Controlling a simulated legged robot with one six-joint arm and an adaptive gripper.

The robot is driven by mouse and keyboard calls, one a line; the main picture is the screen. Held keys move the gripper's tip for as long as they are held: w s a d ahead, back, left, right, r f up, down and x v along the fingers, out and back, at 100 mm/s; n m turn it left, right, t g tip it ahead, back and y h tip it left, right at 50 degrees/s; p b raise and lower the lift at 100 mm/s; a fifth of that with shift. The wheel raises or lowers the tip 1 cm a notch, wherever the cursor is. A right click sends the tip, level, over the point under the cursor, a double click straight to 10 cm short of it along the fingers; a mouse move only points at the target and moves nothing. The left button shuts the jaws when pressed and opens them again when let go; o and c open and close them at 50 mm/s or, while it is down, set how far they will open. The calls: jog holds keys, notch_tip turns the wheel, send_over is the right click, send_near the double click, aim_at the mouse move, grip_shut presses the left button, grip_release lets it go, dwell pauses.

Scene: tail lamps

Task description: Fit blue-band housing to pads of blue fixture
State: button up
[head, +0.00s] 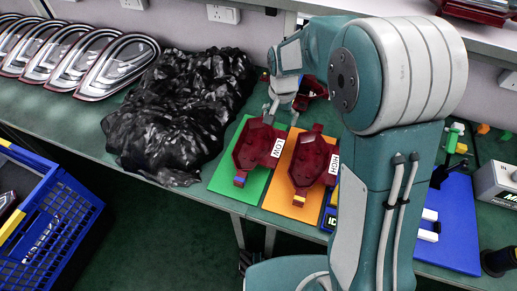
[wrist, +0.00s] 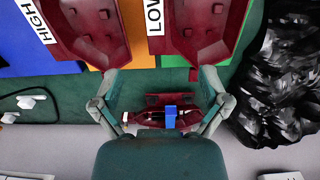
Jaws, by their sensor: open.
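A dark red housing with a blue band (wrist: 170,112) lies between the fingers of my gripper (wrist: 159,76) in the wrist view. The fingers are spread, with gaps on both sides of it. In the head view my gripper (head: 283,113) points down at the back of the bench, with part of a dark red housing (head: 314,87) just behind it. The blue fixture board (head: 455,225) is at the right, partly hidden by my arm; white pads (head: 429,226) show at its left edge.
Red housings labelled LOW (head: 255,146) and HIGH (head: 311,163) rest on green (head: 221,180) and orange boards (head: 283,190). A crumpled black bag (head: 178,113) lies left of them. Several lamps (head: 117,62) stand at back left. A blue crate (head: 50,220) is at lower left.

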aim_at(278, 143)
notch_tip(278, 143, down, 11)
jog(key=shift+w+f, duration=0.1)
dwell(0.5)
jog(key=shift+d, duration=0.1)
jog(key=shift+c, duration=0.2)
grip_shut()
